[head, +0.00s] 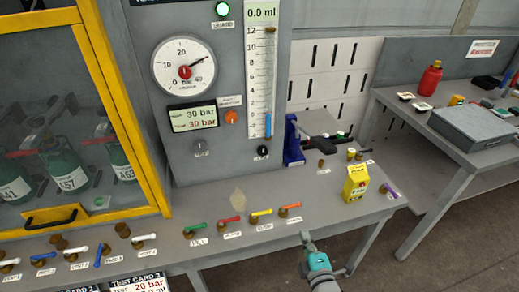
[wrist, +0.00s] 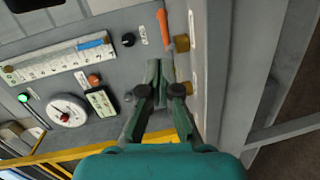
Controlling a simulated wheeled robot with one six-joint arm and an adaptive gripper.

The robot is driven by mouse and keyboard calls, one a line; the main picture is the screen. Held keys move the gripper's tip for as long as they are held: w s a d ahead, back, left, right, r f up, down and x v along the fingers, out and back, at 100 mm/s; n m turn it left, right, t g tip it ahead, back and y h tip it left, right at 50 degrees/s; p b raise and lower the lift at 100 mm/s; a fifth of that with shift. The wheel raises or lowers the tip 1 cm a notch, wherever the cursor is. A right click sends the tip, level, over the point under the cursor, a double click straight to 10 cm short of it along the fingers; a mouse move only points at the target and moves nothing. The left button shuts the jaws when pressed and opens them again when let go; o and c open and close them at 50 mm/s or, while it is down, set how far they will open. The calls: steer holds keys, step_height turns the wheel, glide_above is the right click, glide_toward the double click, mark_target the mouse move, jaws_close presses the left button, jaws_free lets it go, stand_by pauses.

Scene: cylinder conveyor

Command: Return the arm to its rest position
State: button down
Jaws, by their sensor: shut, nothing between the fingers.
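My gripper (head: 305,237) is in front of the grey bench's front edge, at the lower middle of the head view. Its teal wrist body shows just below it. In the wrist view the dark green fingers (wrist: 165,66) are together, with nothing held between them. An orange valve lever (wrist: 163,27) lies beyond the fingertips in that view, apart from them as far as I can tell. The rest of my arm runs out of the bottom of the head view.
The grey bench (head: 335,205) carries several coloured valve levers and a yellow box (head: 356,183). A gauge panel (head: 184,66) stands behind it. A yellow-framed cabinet (head: 163,180) is at left. A second table (head: 425,125) is at right. Floor shows between the tables.

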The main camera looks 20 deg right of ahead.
steer(key=s+a+r+m+y, duration=0.1)
steer(key=s+a+r+m, duration=0.1)
steer(key=s, duration=0.9)
steer(key=s+a+r+m+g+y, duration=0.1)
steer(key=s+a+r+m, duration=0.1)
steer(key=s+a+m, duration=0.2)
steer(key=s+a+r+m, duration=0.2)
steer(key=s+m, duration=0.6)
steer(key=s, duration=1.1)
steer(key=shift+a+y, duration=0.4)
steer(key=shift+s, duration=0.1)
